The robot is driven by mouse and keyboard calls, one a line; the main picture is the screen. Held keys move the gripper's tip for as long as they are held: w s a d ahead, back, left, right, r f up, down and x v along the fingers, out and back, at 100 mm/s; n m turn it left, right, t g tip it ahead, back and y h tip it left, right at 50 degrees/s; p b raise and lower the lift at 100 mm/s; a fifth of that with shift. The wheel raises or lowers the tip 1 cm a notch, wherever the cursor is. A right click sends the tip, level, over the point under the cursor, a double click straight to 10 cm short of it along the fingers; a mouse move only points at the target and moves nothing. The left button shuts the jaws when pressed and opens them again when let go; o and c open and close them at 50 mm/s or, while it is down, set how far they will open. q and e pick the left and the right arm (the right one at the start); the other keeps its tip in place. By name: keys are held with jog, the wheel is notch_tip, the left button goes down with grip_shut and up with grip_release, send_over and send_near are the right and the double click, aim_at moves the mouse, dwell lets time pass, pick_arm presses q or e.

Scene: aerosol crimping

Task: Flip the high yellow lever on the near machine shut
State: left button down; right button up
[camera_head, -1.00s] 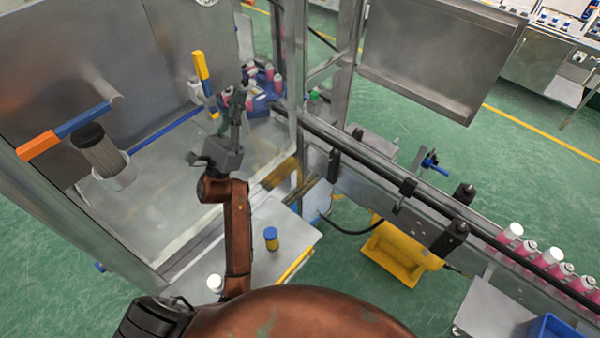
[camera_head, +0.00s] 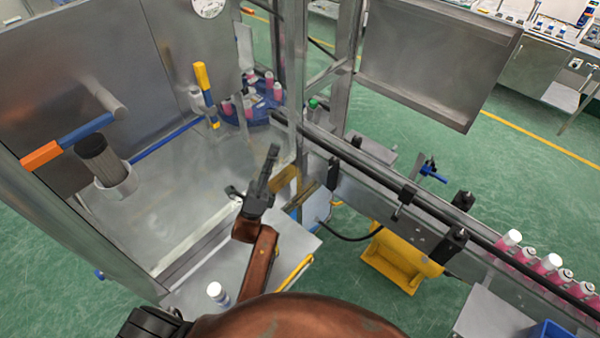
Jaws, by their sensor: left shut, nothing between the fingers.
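The high yellow lever (camera_head: 202,76) is on the back wall inside the near machine (camera_head: 187,200). Its yellow handle points up, nearly upright, above a blue section and a small yellow lower end. My left gripper (camera_head: 272,155) is shut and empty, to the right of and below the lever in the picture, clearly apart from it. It hangs over the machine's right front part, near the frame post. The whole lever shows.
An orange-and-blue lever (camera_head: 42,155) sticks out at the machine's left. A metal post (camera_head: 291,70) and conveyor rail (camera_head: 380,178) lie right. A white-capped can (camera_head: 218,293) stands in front.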

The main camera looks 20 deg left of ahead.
pick_arm(q)
jog(key=d+f+n+y+p, duration=0.2)
jog(key=d+f+n, duration=0.5)
jog(key=f+n, duration=0.1)
jog(key=shift+w+y, duration=0.3)
jog(key=shift+y, duration=0.1)
